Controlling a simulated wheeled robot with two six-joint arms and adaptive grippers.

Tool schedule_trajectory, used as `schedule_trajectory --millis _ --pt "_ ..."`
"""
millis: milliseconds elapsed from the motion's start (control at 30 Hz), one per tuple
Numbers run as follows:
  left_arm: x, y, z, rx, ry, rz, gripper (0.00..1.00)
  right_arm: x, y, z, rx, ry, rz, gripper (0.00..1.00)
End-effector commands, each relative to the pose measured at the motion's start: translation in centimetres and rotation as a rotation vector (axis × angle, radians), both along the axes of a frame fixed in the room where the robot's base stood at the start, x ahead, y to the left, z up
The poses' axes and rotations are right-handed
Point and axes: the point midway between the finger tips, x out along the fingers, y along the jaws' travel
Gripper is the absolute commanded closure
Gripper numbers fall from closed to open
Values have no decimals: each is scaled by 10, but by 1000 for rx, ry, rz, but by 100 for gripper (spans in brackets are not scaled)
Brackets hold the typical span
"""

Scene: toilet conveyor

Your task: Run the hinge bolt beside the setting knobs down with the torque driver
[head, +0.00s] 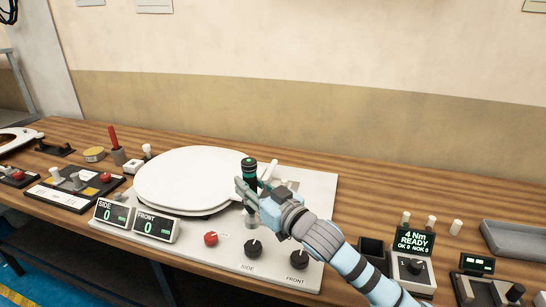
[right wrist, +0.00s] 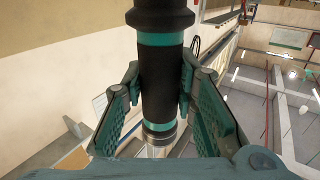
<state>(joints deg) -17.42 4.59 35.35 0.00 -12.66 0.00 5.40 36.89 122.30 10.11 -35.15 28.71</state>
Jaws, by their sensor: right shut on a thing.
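The torque driver (right wrist: 162,75), black with teal bands, stands upright between the fingers of my right gripper (right wrist: 160,95), which is shut on it. In the head view the driver's top (head: 249,165) shows above my right gripper (head: 250,190), over the white fixture plate near the toilet seat's right edge. A grey cylindrical part (head: 251,221) is below the gripper. The hinge bolt is not clearly visible, and I cannot tell whether the driver touches it. My left gripper is not in view.
The white toilet seat (head: 190,175) lies on the plate (head: 318,190). SIDE and FRONT displays (head: 155,226) read 0. The driver controller (head: 414,242) reads 4 Nm READY, OK 0, NOK 0. A grey tray (head: 515,243) is at right. Tool blocks (head: 75,185) stand at left.

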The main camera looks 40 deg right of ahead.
Motion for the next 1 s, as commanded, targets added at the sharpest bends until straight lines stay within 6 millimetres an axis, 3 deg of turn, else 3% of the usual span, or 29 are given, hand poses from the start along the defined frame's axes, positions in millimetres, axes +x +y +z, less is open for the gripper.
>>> schedule_trajectory --millis 100,200,300,800,1000 --pt "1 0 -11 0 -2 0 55 27 -47 20 -1 -9 -159 100" --pt "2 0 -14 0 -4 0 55 39 -76 34 1 -7 -256 100" --pt "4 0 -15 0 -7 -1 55 44 -92 43 -1 -4 -311 100" --pt "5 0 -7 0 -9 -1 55 43 -95 49 0 -4 -327 100" --pt "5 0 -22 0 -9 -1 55 43 -95 27 1 -3 -326 100"
